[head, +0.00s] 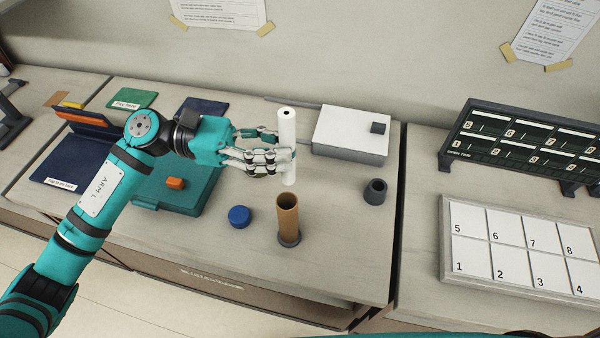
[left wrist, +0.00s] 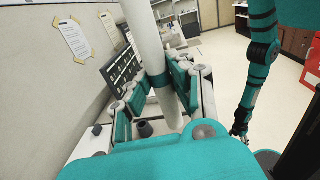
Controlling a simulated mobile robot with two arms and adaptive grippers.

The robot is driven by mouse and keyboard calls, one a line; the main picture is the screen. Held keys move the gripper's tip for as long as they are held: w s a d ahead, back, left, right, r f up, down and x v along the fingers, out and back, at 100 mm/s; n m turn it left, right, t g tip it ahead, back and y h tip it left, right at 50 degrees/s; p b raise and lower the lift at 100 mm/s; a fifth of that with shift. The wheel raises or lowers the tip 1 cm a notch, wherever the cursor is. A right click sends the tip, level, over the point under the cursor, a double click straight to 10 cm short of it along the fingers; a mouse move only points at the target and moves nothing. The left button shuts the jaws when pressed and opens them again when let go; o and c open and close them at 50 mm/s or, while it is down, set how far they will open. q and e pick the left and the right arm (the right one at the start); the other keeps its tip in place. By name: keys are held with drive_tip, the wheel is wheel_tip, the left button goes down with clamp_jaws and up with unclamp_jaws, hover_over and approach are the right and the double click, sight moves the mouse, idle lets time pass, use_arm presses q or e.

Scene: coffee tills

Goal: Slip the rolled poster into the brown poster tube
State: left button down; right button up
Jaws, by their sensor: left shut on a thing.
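The rolled poster (head: 288,125) is a white upright roll with a small dark hole in its top end. My left gripper (head: 268,158) is shut around its middle; the left wrist view also shows the poster (left wrist: 146,45) running between the fingers. The brown poster tube (head: 287,218) stands upright in a dark base on the counter, its open mouth facing up. The poster's lower end shows just above and behind the tube's mouth in the head view, outside it. My right gripper (left wrist: 239,128) shows small and dark in the left wrist view; its jaws are unclear.
A blue round cap (head: 239,216) lies left of the tube. A dark hollow cylinder (head: 375,191) stands to its right. A pale box (head: 348,137) is behind. A teal case (head: 150,196) with an orange block (head: 175,183) lies left. A numbered tray (head: 443,240) is far right.

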use_arm(q)
wheel_tip(320, 180, down, 11)
drive_tip(key=b, duration=0.7)
drive_tip(key=shift+w+a+r, duration=0.2)
drive_tip(key=shift+a, duration=0.05)
use_arm(e)
wheel_tip(320, 180, down, 7)
drive_tip(key=shift+w, duration=0.4)
use_arm(q)
drive_tip(key=c, duration=1.2)
unclamp_jaws()
drive_tip(key=shift+o, duration=0.6)
use_arm(e)
drive_tip(key=shift+d, duration=0.1)
use_arm(q)
drive_tip(key=shift+a, duration=0.1)
use_arm(e)
drive_tip(key=shift+d, duration=0.2)
